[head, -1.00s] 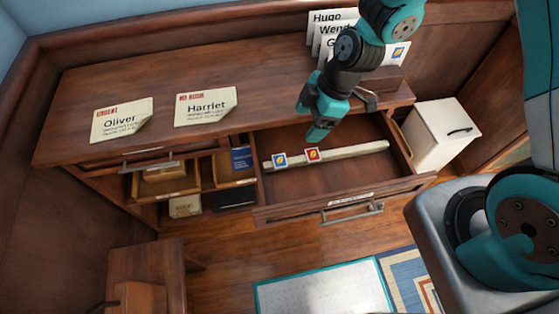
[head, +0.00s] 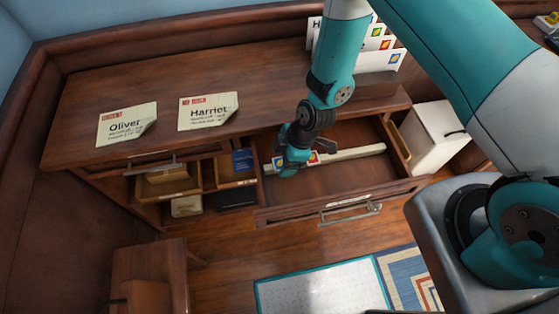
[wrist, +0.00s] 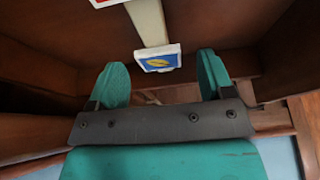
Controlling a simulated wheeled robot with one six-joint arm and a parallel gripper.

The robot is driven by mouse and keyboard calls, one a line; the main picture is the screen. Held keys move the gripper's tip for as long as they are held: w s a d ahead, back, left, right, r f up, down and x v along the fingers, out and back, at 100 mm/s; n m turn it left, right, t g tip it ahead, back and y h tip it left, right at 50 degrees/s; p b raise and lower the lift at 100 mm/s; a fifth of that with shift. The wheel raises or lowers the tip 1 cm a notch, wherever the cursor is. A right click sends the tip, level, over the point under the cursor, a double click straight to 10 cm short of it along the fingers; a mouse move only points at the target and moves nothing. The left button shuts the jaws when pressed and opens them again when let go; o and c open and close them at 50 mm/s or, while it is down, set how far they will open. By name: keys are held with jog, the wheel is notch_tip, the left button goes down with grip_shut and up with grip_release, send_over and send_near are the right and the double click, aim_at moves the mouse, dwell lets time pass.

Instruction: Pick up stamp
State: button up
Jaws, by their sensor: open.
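A blue stamp with a yellow mark (head: 278,163) sits on a pale strip (head: 352,154) across the open drawer; it also shows in the wrist view (wrist: 158,60). A red stamp (head: 314,158) is to its right on the same strip, partly hidden by my gripper; only its edge (wrist: 106,2) shows at the top of the wrist view. My gripper (head: 290,168) is low over the drawer near the blue stamp. In the wrist view, its two teal fingers (wrist: 161,73) are apart, with the blue stamp seen between their tips. I cannot tell how far it is from them.
The open drawer's front wall (head: 335,200) and sides surround my gripper. Letters marked Oliver (head: 126,125) and Harriet (head: 208,112) lie on the desk top. More letters (head: 382,60) stand at the back right. A white cabinet (head: 430,138) stands right of the desk.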

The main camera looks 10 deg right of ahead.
jog(key=shift+f, duration=0.2)
jog(key=c, duration=1)
jog(key=shift+r, duration=0.15)
notch_tip(320, 180, up, 20)
jog(key=b, duration=0.2)
